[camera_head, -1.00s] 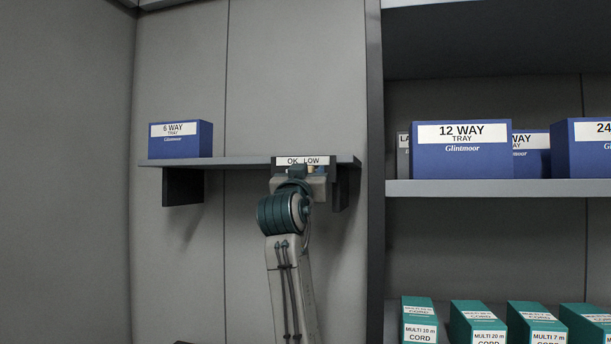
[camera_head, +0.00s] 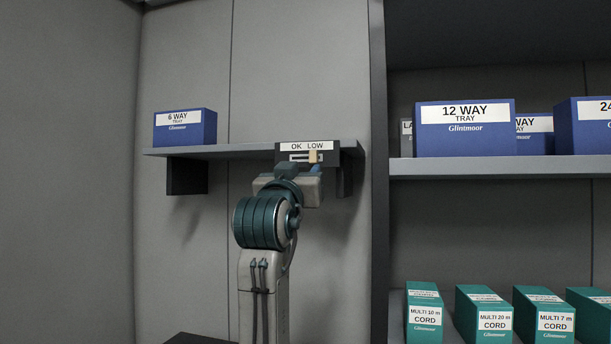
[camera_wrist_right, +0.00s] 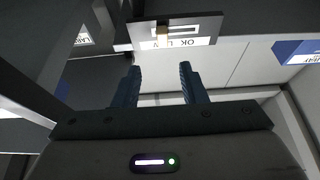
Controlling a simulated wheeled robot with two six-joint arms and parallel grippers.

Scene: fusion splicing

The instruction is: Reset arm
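My right gripper (camera_head: 303,170) is just below and in front of a small dark box labelled "OK LOW" (camera_head: 334,153). The box sits on the front of the small shelf. A tan slider tab (camera_head: 313,156) stands under the word LOW, at the right end of the slot. In the right wrist view, the two dark blue fingers (camera_wrist_right: 158,85) are apart with nothing between them. The tan tab (camera_wrist_right: 162,33) and label lie beyond the fingertips, clear of them. My left gripper is not in view.
A blue "6 WAY" tray box (camera_head: 185,128) stands at the left end of the small shelf (camera_head: 225,151). Right of an upright post (camera_head: 378,200), a rack holds blue tray boxes (camera_head: 465,130) above and green cord boxes (camera_head: 424,312) below.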

